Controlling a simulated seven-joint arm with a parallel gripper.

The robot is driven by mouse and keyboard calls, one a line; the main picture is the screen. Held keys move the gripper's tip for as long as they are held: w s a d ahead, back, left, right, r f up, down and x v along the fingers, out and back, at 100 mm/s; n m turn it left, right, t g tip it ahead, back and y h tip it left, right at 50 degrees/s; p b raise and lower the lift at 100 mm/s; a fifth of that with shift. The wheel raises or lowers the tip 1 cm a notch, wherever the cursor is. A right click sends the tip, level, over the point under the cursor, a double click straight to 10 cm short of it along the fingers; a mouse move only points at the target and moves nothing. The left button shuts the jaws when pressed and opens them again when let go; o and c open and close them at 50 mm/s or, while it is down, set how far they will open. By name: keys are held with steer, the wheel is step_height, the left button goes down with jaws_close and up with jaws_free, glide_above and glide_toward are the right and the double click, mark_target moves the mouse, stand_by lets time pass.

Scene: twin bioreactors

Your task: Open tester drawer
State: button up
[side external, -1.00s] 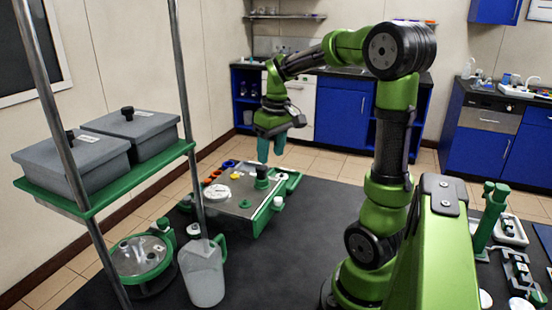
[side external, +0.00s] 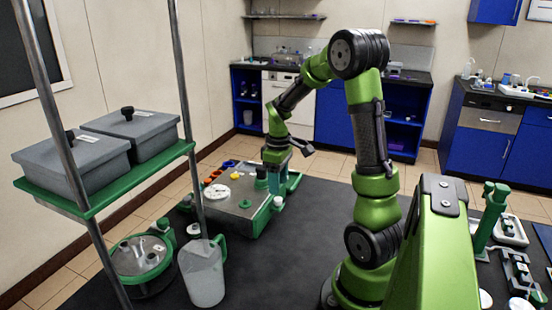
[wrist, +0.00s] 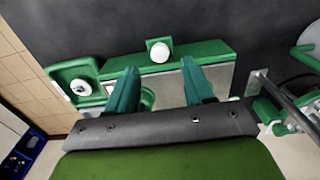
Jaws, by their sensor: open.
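The tester (side external: 235,208) is a low grey box with a green front on the dark table, left of my arm in the side view. A white round knob on a green block (side external: 278,202) sits at its green front face. In the wrist view, the white knob (wrist: 160,52) stands out from the long green front bar (wrist: 205,52). My gripper (wrist: 159,68) is open, with its two teal fingers apart and pointing toward that bar. The knob shows between and just beyond the fingertips, and nothing is held. In the side view my gripper (side external: 277,182) is low over the tester's right end; contact cannot be told.
A green tray with a white round piece (wrist: 80,87) lies left of the bar in the wrist view. A clear jug (side external: 203,272) and a rack with grey bins (side external: 75,165) stand left in the side view. Dark table in front of the tester is bare.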

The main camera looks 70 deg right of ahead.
mark_target(278, 199)
step_height(278, 199, down, 5)
steer(key=shift+r, duration=0.1)
stand_by(0.3)
jaws_close()
